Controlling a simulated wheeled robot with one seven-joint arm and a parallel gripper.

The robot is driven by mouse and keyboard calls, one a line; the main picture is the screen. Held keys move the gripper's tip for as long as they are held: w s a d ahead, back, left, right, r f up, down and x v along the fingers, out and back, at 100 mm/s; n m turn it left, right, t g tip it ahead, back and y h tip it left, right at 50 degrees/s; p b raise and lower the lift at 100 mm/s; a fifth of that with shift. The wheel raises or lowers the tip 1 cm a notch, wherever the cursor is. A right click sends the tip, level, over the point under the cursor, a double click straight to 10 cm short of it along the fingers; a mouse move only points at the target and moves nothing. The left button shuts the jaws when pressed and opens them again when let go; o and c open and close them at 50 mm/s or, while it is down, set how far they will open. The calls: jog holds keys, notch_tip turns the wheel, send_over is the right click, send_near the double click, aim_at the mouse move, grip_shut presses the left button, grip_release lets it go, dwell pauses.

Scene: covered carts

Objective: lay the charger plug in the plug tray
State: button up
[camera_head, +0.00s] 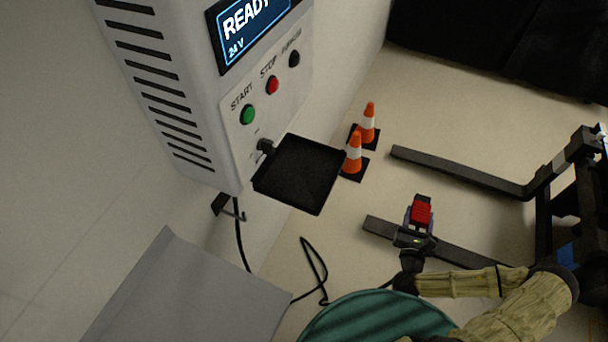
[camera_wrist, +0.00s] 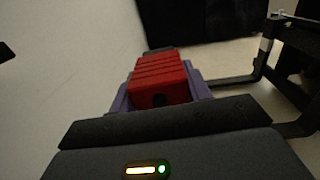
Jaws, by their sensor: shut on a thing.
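The charger plug (camera_head: 422,211) is a red ribbed block with a dark end. It also shows in the wrist view (camera_wrist: 163,80), between the purple fingers. My gripper (camera_head: 420,217) is shut on it and holds it to the right of the charger, over the view of a black fork. The plug tray (camera_head: 300,172) is a shallow black tray on the front of the white charger cabinet (camera_head: 185,85), below its buttons. The tray looks empty. My gripper is apart from it, to its lower right in the head view.
Two orange-and-white cones (camera_head: 354,153) stand just right of the tray. A fork lift frame (camera_head: 480,178) with black forks is at the right. A black cable (camera_head: 317,262) loops over the floor. A grey panel (camera_head: 185,295) is at lower left. A dark covered shape (camera_head: 500,42) is behind.

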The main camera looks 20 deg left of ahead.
dwell(0.3)
jog(key=w+a+r+n+g+y, duration=0.45)
jog(key=a+r+n+y, duration=0.35)
jog(key=a+r+y, duration=0.4)
jog(key=s+a+r+n+g+y, duration=0.1)
jog(key=a+r+n+g+y, duration=0.1)
jog(key=a+r+n+g, duration=0.1)
jog(key=s+a+r+n+g+y, duration=0.1)
jog(key=a+r+n+g+y, duration=0.1)
jog(key=a+g, duration=0.3)
jog(key=s+a+r+n+g+y+b, duration=0.1)
jog(key=a+r+n+g+y, duration=0.1)
jog(key=a, duration=0.7)
jog(key=shift+s+r+n+g, duration=0.15)
jog(key=shift+r+n+g, duration=0.75)
jog(key=shift+n+g, duration=0.25)
jog(key=shift+f, duration=0.1)
notch_tip(320, 180, down, 6)
jog(key=shift+r+p, duration=0.1)
jog(key=shift+p, duration=0.3)
jog(key=shift+f, duration=0.2)
